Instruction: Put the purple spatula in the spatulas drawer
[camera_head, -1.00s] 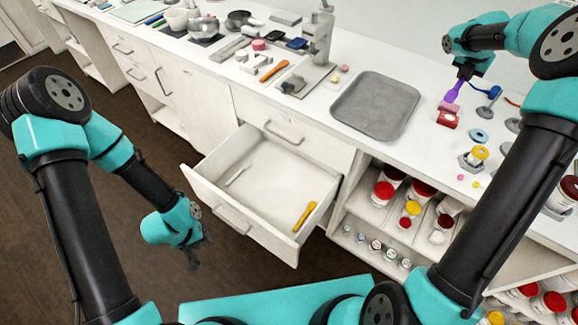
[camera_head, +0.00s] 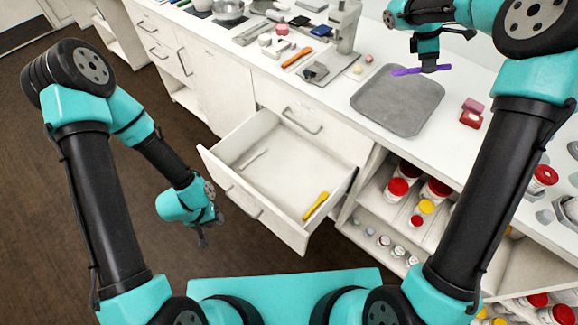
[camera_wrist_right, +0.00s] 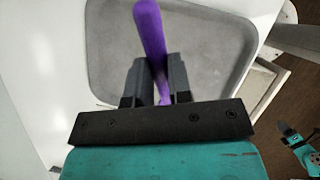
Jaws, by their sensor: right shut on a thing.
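The purple spatula (camera_head: 412,71) is held in my right gripper (camera_head: 430,68), above the grey tray on the counter. In the right wrist view the spatula (camera_wrist_right: 150,35) passes between the two dark fingers of the gripper (camera_wrist_right: 153,80), which are shut on it. The open white drawer (camera_head: 232,190) holds a white spatula (camera_head: 252,158) and a yellow spatula (camera_head: 316,205). My left gripper (camera_head: 203,238) hangs empty to the left of the drawer; its fingers are too small and dark to read.
The grey tray (camera_head: 400,112) lies on the counter, with red and pink blocks (camera_head: 471,118) to its right. A metal stand (camera_head: 343,25) and an orange-handled tool (camera_head: 297,58) are further left. Shelves with red-lidded jars (camera_head: 397,188) are right of the drawer.

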